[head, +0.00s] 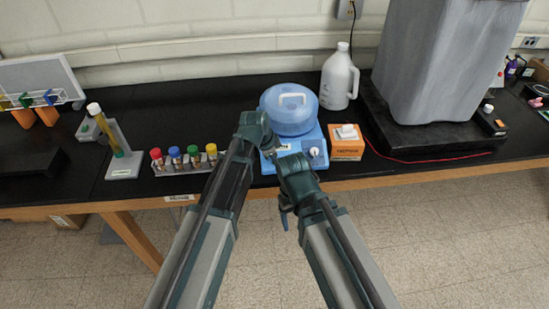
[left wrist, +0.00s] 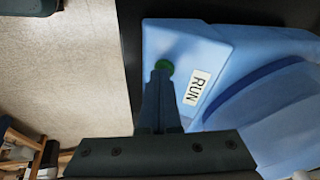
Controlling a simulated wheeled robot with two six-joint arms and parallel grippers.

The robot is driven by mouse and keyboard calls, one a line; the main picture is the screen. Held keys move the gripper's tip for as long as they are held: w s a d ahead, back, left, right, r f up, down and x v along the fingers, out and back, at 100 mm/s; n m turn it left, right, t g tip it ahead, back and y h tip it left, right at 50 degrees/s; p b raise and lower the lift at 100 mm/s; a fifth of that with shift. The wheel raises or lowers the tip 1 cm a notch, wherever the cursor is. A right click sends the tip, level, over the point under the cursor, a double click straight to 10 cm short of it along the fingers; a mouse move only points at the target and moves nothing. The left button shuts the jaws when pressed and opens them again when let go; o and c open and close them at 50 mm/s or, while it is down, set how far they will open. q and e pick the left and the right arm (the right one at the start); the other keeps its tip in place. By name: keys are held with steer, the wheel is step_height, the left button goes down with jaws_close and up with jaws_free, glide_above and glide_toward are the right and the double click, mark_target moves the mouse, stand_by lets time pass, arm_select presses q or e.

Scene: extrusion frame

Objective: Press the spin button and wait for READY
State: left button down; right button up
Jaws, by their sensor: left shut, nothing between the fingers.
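The blue spin machine (head: 315,133) stands near the table's front edge in the head view, with its round lid (head: 290,108) down. In the left wrist view its front panel has a round green button (left wrist: 164,66) beside a white RUN label (left wrist: 196,87). My left gripper (left wrist: 160,80) is shut and empty, its tips at the green button's edge; I cannot tell whether they press it. In the head view my left arm partly hides the machine's front left. My right gripper (head: 285,212) hangs low before the table edge, and its jaws are unclear. I see no READY text.
An orange box (head: 347,149) and a white jug (head: 338,80) stand right of the machine. A rack of capped tubes (head: 184,165) is to its left. A large grey bin (head: 440,60) stands farther right. A red cord (head: 420,160) lies on the table.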

arm_select(q)
steer(key=s+d+p+v, duration=0.1)
steer(key=p+v, duration=1.1)
steer(key=v, duration=0.1)
steer(key=shift+d, duration=0.15)
steer(key=s+a+f+n+g+y+b, duration=0.2)
steer(key=s+f+n+b, duration=0.3)
steer(key=s, duration=0.4)
steer(key=s+a+f+n+g+y+b, duration=0.1)
steer(key=s+a+f+n+y+b, duration=0.1)
steer(key=s+f+n+b, duration=0.4)
steer(key=s+f, duration=0.1)
steer(key=s, duration=0.1)
steer(key=shift+s+a+g, duration=0.15)
steer(key=shift+s+g, duration=0.2)
steer(key=shift+g, duration=0.05)
steer(key=shift+f, duration=0.15)
stand_by(4.3)
